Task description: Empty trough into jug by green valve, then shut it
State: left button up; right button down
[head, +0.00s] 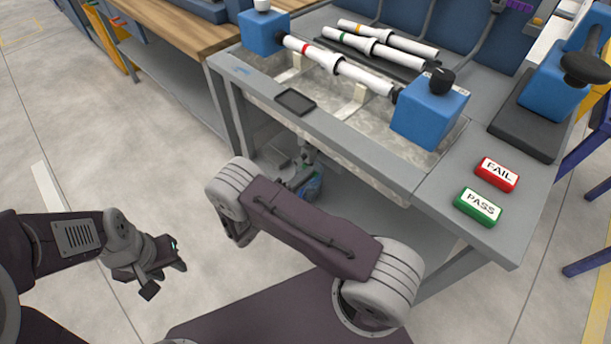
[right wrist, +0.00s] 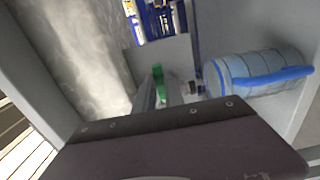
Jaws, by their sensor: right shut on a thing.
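The trough (head: 290,84) is a grey basin set in the bench, under a white pipe held between two blue blocks. In the right wrist view the green valve handle (right wrist: 158,72) shows between the fingers of my right gripper (right wrist: 164,92), which is shut on it. The bluish ribbed jug (right wrist: 255,72) with a blue handle lies to the right of the gripper in that view. In the head view part of the jug (head: 311,188) shows below the bench, mostly hidden by my right arm. My left gripper (head: 166,278) is open and empty above the floor.
Two spare pipes (head: 385,40) lie behind the trough. A red FAIL button (head: 496,174) and a green PASS button (head: 478,207) sit on the bench's right end. A small dark tray (head: 295,101) is on the front rim. Floor at left is clear.

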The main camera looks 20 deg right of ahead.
jog(key=c, duration=1.4)
grip_release()
jog(key=shift+f, duration=0.1)
jog(key=shift+c, duration=0.2)
jog(key=p+v, duration=0.1)
jog(key=v, duration=0.8)
